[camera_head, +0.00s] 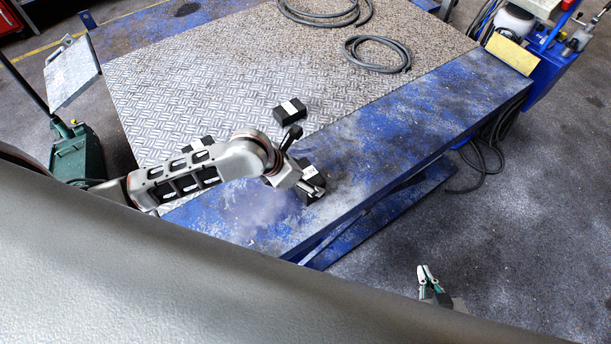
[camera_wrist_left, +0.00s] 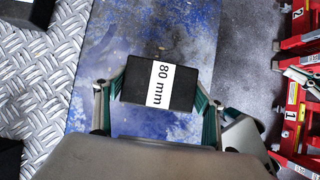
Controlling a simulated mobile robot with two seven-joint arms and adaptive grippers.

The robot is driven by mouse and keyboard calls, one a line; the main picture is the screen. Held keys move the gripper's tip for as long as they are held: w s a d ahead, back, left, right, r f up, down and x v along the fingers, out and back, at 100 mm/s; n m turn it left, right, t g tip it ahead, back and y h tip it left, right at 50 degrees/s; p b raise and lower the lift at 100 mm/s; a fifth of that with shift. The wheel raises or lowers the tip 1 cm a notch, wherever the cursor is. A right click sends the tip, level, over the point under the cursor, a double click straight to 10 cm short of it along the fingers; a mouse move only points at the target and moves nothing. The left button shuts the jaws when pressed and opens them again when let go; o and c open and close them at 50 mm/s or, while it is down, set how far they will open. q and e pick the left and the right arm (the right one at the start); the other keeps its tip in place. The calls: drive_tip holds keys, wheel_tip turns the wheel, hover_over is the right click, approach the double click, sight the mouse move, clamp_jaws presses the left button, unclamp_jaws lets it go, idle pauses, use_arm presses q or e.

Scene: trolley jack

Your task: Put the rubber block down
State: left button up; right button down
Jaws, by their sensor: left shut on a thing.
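The rubber block (camera_wrist_left: 140,84), black with a white "80 mm" label, is between the fingers of my left gripper (camera_wrist_left: 158,98). In the head view, the same block (camera_head: 314,197) shows at the end of my left arm, over the blue lift beam, partly covered by my left gripper (camera_head: 308,185). My left gripper is shut on it. I cannot tell whether its underside touches the beam. My right gripper (camera_head: 430,282), with green-edged fingers, is low at the right over the grey floor, away from the block. Its opening is unclear.
The blue beam (camera_head: 400,130) has bare room to the upper right. A second black block (camera_head: 290,110) lies on the checker plate (camera_head: 190,90), and another (camera_head: 197,145) sits partly behind my arm. Black hoses (camera_head: 378,55) lie farther back. Red stands (camera_wrist_left: 298,80) are at the right.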

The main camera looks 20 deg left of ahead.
use_arm(q)
drive_tip(key=shift+w+f, duration=0.1)
drive_tip(key=shift+f, duration=0.15)
drive_tip(key=shift+f, duration=0.2)
drive_tip(key=o, duration=1.7)
drive_tip(key=shift+r, duration=0.25)
drive_tip(key=v, duration=1.2)
drive_tip(key=shift+f, duration=0.1)
